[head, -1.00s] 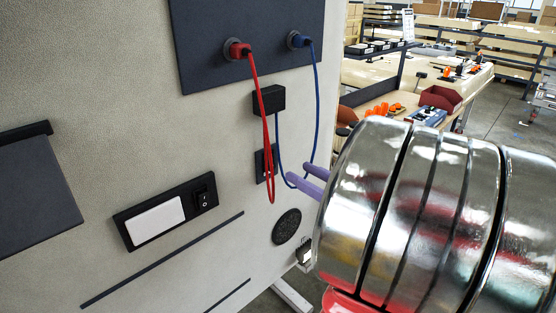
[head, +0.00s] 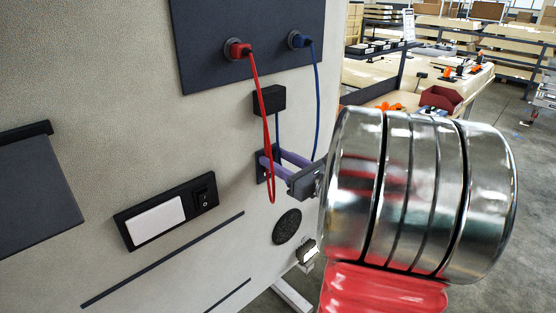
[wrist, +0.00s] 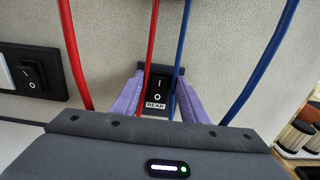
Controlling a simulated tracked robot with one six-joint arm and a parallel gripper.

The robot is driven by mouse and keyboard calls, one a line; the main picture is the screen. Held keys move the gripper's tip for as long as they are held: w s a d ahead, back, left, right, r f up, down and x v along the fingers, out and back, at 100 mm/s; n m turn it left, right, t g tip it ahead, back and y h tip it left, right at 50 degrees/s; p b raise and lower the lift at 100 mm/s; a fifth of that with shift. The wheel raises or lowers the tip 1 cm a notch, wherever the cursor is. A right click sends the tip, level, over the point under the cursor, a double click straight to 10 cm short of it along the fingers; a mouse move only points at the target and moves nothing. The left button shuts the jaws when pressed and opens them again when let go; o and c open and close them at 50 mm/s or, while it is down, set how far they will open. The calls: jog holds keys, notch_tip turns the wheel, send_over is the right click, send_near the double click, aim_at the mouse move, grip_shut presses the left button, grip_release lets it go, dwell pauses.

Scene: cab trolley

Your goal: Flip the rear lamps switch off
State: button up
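The rear lamps switch (wrist: 158,88) is a black rocker marked I above and O below, with a REAR label under it, in the wrist view. I cannot tell which side is pressed in. In the head view its dark plate (head: 261,172) is largely hidden by my gripper (head: 271,157). In the wrist view my gripper (wrist: 159,82) has its two purple fingers apart, one either side of the rocker, with their tips close to the plate. Nothing is held between them; I cannot tell whether the tips touch the plate.
A red cable (head: 265,115) and a blue cable (head: 317,100) hang from the upper panel. In the wrist view, cable strands run close to the fingers and rocker. A second rocker switch (head: 205,197) sits beside a white label at the left. A round grille (head: 287,227) is below.

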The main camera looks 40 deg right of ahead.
jog(key=shift+c, duration=0.2)
grip_shut()
dwell(0.3)
jog(key=shift+f, duration=0.1)
jog(key=shift+s+f+t, duration=0.1)
jog(key=shift+f+t, duration=0.15)
jog(key=shift+t, duration=0.65)
jog(key=shift+s+f+t, duration=0.1)
jog(key=shift+f+t, duration=0.1)
jog(key=shift+t, duration=0.55)
jog(key=shift+s+f+t, duration=0.1)
jog(key=shift+f+t, duration=0.1)
jog(key=shift+t, duration=0.55)
jog(key=shift+o, duration=0.2)
grip_release()
